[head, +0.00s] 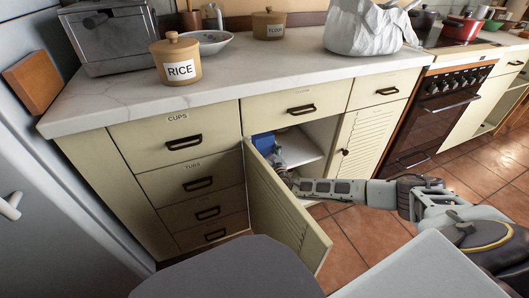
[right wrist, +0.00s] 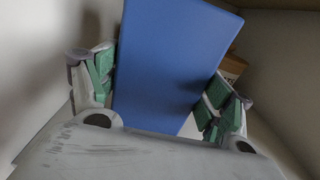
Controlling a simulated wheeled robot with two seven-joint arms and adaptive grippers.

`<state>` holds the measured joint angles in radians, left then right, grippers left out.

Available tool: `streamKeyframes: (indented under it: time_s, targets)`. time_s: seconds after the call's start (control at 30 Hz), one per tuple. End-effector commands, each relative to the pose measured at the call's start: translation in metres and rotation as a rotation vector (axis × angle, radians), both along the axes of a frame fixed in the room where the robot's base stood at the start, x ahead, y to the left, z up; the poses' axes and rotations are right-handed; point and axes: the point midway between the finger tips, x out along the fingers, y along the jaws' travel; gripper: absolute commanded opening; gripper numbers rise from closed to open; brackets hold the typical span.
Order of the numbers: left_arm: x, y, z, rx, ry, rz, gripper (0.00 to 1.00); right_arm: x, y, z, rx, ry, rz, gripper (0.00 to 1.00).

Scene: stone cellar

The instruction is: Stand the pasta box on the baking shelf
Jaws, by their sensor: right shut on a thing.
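The pasta box is most likely the blue box (head: 263,142) inside the open cupboard under the counter. It fills the middle of the right wrist view (right wrist: 172,62), slightly tilted in that picture. My right gripper (head: 279,163) reaches into the cupboard and is shut on the blue box, with green-padded fingers on both its sides. A pale shelf board (head: 303,152) shows inside the cupboard to the right of the box. Whether the box's base touches the shelf is hidden. My left gripper is not in view.
The open cupboard door (head: 284,215) stands left of my right forearm. A brown-orange item (right wrist: 232,67) sits behind the box on the right. Drawers (head: 200,183) are on the left. The counter holds a rice jar (head: 177,62), a flour jar (head: 269,24) and a bowl (head: 209,42).

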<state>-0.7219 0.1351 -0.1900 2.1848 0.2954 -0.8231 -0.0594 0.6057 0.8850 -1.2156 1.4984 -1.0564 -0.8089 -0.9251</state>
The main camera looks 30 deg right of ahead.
Motion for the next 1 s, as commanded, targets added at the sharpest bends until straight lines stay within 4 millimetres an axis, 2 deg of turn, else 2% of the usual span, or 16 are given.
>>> streamKeyframes:
  time_s: [0.27, 0.3, 0.43, 1.0]
  targets:
    - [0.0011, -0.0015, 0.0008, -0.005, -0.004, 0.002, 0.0, 0.0008, -0.0001, -0.0004, 0.0, -0.004, -0.001, 0.39]
    - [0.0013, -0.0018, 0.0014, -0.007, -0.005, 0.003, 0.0, 0.0, 0.0, -0.0021, 0.0, 0.0, 0.0, 0.83]
    - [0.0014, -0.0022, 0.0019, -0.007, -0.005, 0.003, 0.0, 0.0, 0.0, -0.0017, 0.0, 0.0, 0.0, 0.99]
    - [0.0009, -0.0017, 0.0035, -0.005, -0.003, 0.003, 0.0, 0.0001, -0.0001, 0.0014, 0.0, 0.0, 0.0, 1.0]
